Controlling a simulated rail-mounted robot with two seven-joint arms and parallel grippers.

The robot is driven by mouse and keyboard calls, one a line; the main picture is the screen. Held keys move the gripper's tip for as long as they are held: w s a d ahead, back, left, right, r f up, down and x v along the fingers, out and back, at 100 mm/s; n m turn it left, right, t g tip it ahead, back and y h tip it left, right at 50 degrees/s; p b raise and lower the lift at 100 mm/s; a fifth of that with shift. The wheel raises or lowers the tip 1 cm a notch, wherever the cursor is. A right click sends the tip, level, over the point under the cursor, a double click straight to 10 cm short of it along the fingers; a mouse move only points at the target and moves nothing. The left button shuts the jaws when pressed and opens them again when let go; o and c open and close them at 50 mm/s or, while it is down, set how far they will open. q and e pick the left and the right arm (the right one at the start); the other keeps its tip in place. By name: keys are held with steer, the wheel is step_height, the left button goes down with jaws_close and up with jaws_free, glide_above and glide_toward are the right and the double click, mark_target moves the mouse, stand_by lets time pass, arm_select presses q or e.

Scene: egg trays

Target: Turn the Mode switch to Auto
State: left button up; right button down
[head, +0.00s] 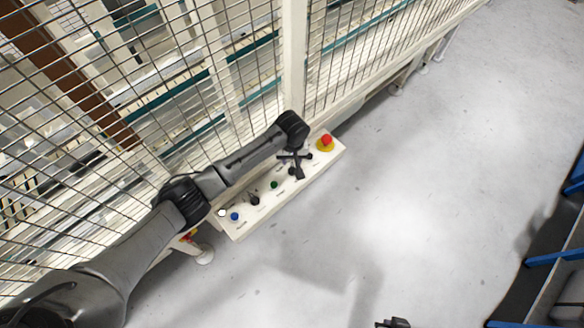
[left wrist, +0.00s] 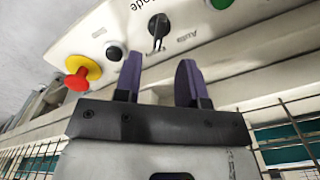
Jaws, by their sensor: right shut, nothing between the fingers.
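The Mode switch (left wrist: 158,30) is a black rotary knob on the cream control panel (head: 250,222). In the left wrist view its narrow handle stands roughly upright in the picture, and the labels beside it are only partly legible. My left gripper (left wrist: 160,62) is open, its two purple fingers apart, with the switch beyond the gap between them. Nothing is between the fingers, and I cannot tell if they touch the panel. In the head view the left gripper (head: 296,163) is over the panel and partly covers the switch. My right gripper (head: 393,323) barely shows at the bottom edge, shut and empty.
A red emergency stop (head: 327,140) on a yellow base, a black button (left wrist: 113,52), a green button (head: 274,184), another black switch (head: 254,199) and a blue button (head: 235,216) share the panel. A wire-mesh fence (head: 180,80) stands behind. The grey floor (head: 420,180) is clear.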

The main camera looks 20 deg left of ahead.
mark_target(292, 168)
arm_select(q)
step_height(292, 168, down, 5)
steer(key=shift+f+b, duration=0.1)
steer(key=shift+b, duration=0.6)
steer(key=shift+f, duration=0.6)
steer(key=c, duration=0.6)
jaws_close()
